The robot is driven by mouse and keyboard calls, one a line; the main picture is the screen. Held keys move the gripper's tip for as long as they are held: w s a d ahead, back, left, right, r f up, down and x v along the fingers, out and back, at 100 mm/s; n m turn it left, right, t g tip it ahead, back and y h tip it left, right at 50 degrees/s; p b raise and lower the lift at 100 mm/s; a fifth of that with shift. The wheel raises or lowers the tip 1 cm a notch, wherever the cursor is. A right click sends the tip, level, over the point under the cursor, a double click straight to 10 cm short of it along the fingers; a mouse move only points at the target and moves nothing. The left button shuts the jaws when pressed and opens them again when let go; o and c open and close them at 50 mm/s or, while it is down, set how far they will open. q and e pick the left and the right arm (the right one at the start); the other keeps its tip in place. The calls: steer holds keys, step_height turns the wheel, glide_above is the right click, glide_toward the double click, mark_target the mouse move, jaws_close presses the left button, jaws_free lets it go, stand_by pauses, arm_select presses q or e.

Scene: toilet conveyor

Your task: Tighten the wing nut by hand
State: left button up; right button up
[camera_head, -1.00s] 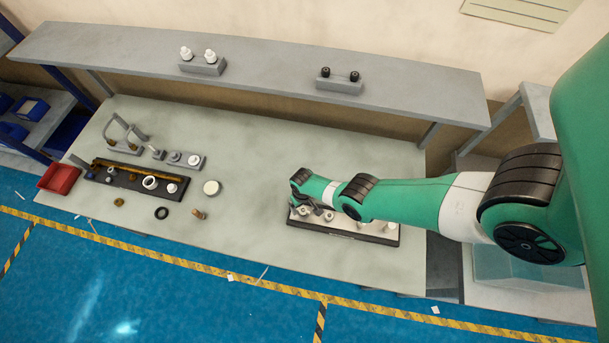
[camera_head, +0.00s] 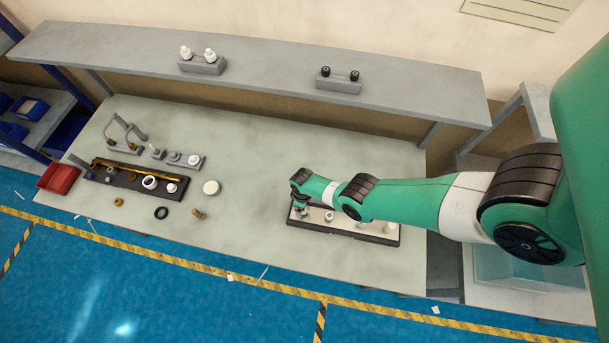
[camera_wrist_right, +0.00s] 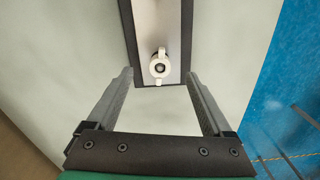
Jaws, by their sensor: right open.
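A white wing nut (camera_wrist_right: 159,67) with two small lugs and a dark centre sits near the end of a light board with a dark rim. In the right wrist view the right gripper (camera_wrist_right: 159,76) is open, with one finger to each side of the nut's line; I cannot tell how far above it the fingertips are. In the head view the right gripper (camera_head: 301,209) is over the left end of the same board (camera_head: 344,233), small and partly hidden by my wrist. The left gripper is not in view.
Other pale fittings stand along the board, such as one (camera_head: 390,227) at its right end. A black tray (camera_head: 126,182) of parts, a red bin (camera_head: 58,178) and loose rings lie on the left of the table. The table's middle is clear. A shelf (camera_head: 255,65) runs behind.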

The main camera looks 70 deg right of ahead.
steer(key=shift+f+b, duration=1.45)
steer(key=shift+f, duration=0.2)
jaws_close()
steer(key=m, duration=0.4)
steer(key=shift+m, duration=0.4)
steer(key=m, duration=0.3)
steer(key=shift+m, duration=0.8)
